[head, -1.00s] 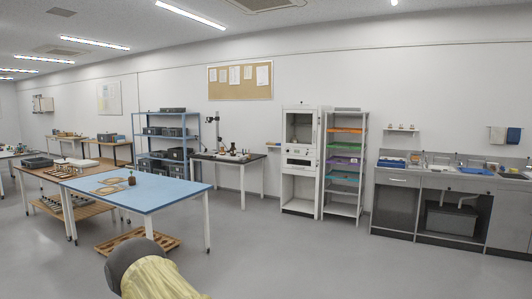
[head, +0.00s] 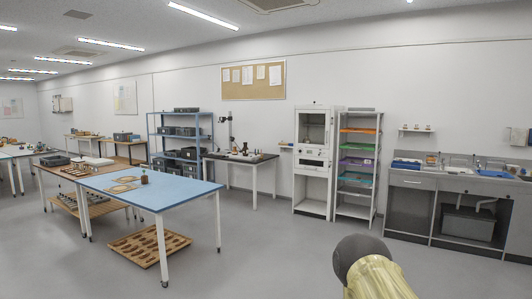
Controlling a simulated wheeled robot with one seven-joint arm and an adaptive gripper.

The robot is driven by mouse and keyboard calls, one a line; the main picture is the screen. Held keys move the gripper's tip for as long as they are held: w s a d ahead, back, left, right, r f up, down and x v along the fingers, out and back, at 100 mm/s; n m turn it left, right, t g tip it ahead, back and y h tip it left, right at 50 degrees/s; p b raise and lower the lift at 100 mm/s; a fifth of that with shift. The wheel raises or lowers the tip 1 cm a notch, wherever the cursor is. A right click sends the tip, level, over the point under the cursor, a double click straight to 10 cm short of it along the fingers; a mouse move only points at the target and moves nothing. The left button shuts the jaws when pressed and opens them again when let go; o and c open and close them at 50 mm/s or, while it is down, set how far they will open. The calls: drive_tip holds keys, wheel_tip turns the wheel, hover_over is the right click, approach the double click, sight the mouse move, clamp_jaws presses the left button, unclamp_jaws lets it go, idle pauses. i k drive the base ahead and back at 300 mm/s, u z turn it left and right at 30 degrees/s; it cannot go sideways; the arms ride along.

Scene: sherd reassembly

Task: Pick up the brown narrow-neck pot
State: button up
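A small brown, pot-like thing (head: 144,180) stands on the blue-topped table (head: 190,193), toward its far side. It looks upright, but it is too small to tell whether its neck is narrow. Nothing of mine is near it. Only a grey and yellow part of my arm shows at the bottom right; my gripper is out of view.
Flat tan pieces (head: 122,188) lie near the brown thing. A wooden tray (head: 148,243) with dark slots is on the floor below the table's front edge. A blue shelf rack, a dark-topped bench (head: 240,158) and a sink counter line the back wall. Grey floor is clear in the middle.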

sight(245, 151)
drive_tip(key=z, duration=0.1)
drive_tip(key=i, duration=1.85)
drive_tip(key=z, duration=0.25)
drive_tip(key=i, duration=3.65)
drive_tip(key=u, duration=0.15)
drive_tip(key=i, duration=1.9)
drive_tip(key=u, duration=0.3)
drive_tip(key=i, duration=2.15)
drive_tip(key=u, duration=0.2)
